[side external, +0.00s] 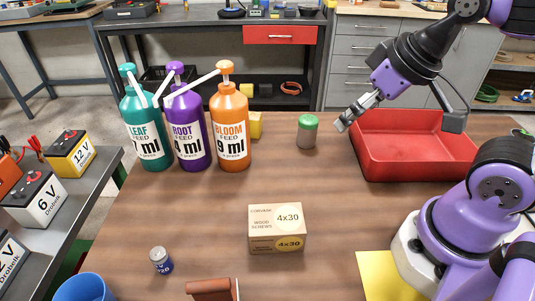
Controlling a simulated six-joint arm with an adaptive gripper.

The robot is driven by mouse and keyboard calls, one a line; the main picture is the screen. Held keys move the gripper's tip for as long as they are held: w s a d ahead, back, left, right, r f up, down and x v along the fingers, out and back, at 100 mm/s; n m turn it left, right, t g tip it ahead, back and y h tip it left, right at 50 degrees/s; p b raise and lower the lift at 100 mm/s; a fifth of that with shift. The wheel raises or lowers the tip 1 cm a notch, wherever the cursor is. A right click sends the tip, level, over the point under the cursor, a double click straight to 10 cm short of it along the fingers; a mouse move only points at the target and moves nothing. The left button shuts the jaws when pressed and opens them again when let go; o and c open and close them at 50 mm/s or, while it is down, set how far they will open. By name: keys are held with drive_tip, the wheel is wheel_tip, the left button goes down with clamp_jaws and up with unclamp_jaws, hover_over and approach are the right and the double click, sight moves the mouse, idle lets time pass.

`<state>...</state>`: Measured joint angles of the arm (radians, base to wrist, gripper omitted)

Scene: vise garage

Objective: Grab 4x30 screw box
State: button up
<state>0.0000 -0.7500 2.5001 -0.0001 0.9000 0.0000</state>
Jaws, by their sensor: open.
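The 4x30 screw box (263,239) is a small tan carton with "4x30" and "wood screws" printed on it. It sits upright on the front middle of the wooden table (190,220), with nothing touching it. My gripper (343,121) is open and empty. It hangs above the table's far side, behind and to the right of the box, near the left edge of the red tray. It is well apart from the box.
A red tray (366,168) stands at the right, and a green-lidded jar (307,133) left of it. Three pump bottles, teal (135,112), purple (182,108) and orange (230,105), stand at the back left. A small can (160,260) and a brown object (213,289) lie near the front.

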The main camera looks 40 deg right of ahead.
drive_tip(key=n+g, duration=0.5)
drive_tip(key=n, duration=0.4)
hover_over(277, 218)
drive_tip(key=f, duration=0.5)
drive_tip(key=shift+d+f, duration=0.35)
drive_tip(key=shift+d, duration=0.05)
drive_tip(key=shift+n+g, duration=0.3)
drive_tip(key=shift+n, duration=0.1)
drive_tip(key=f, duration=0.3)
drive_tip(key=a+f, duration=0.1)
drive_tip(key=f, duration=0.1)
drive_tip(key=shift+s+f, duration=0.2)
drive_tip(key=shift+f, duration=0.05)
drive_tip(key=f, duration=0.5)
drive_tip(key=shift+w+f, duration=0.2)
drive_tip(key=shift+f, duration=0.1)
drive_tip(key=c, duration=1.4)
